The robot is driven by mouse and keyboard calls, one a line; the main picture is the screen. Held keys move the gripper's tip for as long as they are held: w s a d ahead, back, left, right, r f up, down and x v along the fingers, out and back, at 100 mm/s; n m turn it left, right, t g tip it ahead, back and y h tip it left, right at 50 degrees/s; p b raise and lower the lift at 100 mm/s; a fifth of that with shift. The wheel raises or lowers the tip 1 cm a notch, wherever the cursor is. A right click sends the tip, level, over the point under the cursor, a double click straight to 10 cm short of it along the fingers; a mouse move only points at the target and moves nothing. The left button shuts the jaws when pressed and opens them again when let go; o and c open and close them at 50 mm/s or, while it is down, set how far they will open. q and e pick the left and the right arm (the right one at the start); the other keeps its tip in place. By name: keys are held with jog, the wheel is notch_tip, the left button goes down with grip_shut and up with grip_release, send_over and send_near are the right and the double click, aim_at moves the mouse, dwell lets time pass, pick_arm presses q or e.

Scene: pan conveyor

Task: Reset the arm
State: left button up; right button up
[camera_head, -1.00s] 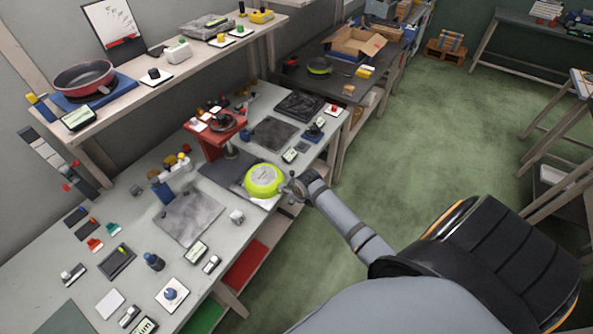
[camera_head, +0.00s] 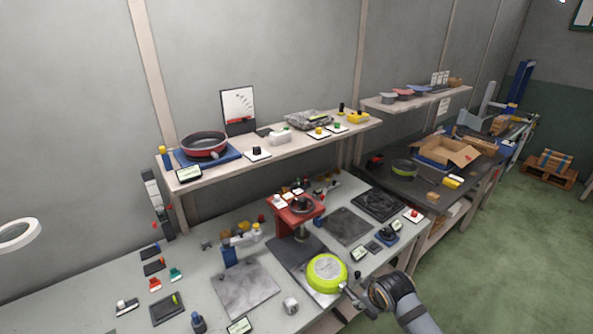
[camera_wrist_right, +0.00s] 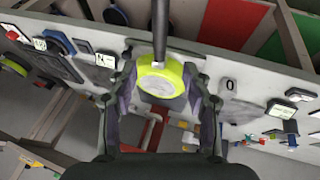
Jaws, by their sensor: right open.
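A lime-green pan (camera_head: 327,273) with a paler round face upward lies on the bench near its front edge, partly over a dark plate, below the red press-like stand (camera_head: 296,209). Its handle points right toward my right gripper (camera_head: 366,298). In the right wrist view my right gripper (camera_wrist_right: 160,88) is open, with a finger on each side of the view of the green pan (camera_wrist_right: 161,78) and its dark handle. Whether the fingers touch the handle cannot be told. My left gripper is not in view.
A red pan (camera_head: 204,144) sits on a blue base on the shelf (camera_head: 275,148) above the bench. A grey plate (camera_head: 247,288) and several small devices lie left of the green pan. An open cardboard box (camera_head: 446,151) stands farther right.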

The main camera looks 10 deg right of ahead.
jog(key=s+a+r+m+g, duration=0.1)
jog(key=s+a+m, duration=0.15)
jog(key=s, duration=0.45)
jog(key=s+a+r+m+g, duration=0.15)
jog(key=s+a, duration=0.25)
jog(key=s, duration=0.4)
notch_tip(320, 180, down, 31)
jog(key=s+d+b, duration=0.2)
jog(key=d+b, duration=0.1)
jog(key=b, duration=0.1)
jog(key=s+f+g+b, duration=0.1)
jog(key=s+f+b, duration=0.1)
jog(key=s+f, duration=1.6)
jog(key=shift+s+d+f+m+g, duration=0.25)
jog(key=shift+s+d+m+g, duration=0.05)
jog(key=shift+s+m+g, duration=0.1)
